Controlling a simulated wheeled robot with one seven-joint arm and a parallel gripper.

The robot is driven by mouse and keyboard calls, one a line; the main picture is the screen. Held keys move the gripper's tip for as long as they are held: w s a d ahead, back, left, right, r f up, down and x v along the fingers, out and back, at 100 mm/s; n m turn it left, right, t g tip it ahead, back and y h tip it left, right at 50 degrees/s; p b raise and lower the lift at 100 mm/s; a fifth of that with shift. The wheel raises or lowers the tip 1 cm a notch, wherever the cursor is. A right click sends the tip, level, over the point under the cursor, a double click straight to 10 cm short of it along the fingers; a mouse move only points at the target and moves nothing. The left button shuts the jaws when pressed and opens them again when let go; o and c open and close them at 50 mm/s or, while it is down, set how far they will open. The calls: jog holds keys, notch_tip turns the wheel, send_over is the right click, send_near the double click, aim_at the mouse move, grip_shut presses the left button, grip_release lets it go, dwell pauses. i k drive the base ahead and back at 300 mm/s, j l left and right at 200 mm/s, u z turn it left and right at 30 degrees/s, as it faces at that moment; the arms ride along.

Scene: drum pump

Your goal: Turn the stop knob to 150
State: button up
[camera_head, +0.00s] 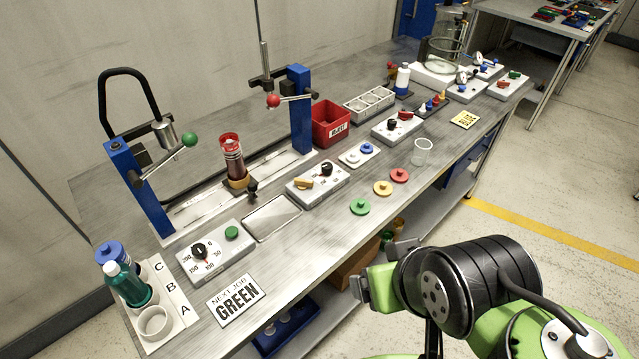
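A black round knob (198,249) sits on a grey-white control box (213,255) at the front left of the bench. A printed scale around it reads 0, 50, 100, 150 and 200. A small red mark shows at the knob's lower right, towards 100, but the exact setting is too small to read. A green button (232,232) is on the same box. My gripper (368,288) is in front of the bench edge, well to the right of the knob and apart from it. Its fingers are partly hidden and their gap is unclear.
A "NEXT JOB GREEN" sign (236,299) lies beside the box. A rack (168,299) with bottles stands left. Behind are a blue-posted frame (141,196) and a clear tube with red cap (231,156). Another control box (318,184) and coloured discs (382,188) lie right.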

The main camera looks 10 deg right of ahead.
aim_at(326, 168)
jog(key=i+l+u, duration=0.15)
jog(key=u, duration=0.2)
jog(key=i+l+u, duration=0.1)
jog(key=l+u, duration=0.15)
jog(key=u, duration=0.15)
jog(key=l+u, duration=0.2)
jog(key=u, duration=0.15)
jog(key=i, duration=0.05)
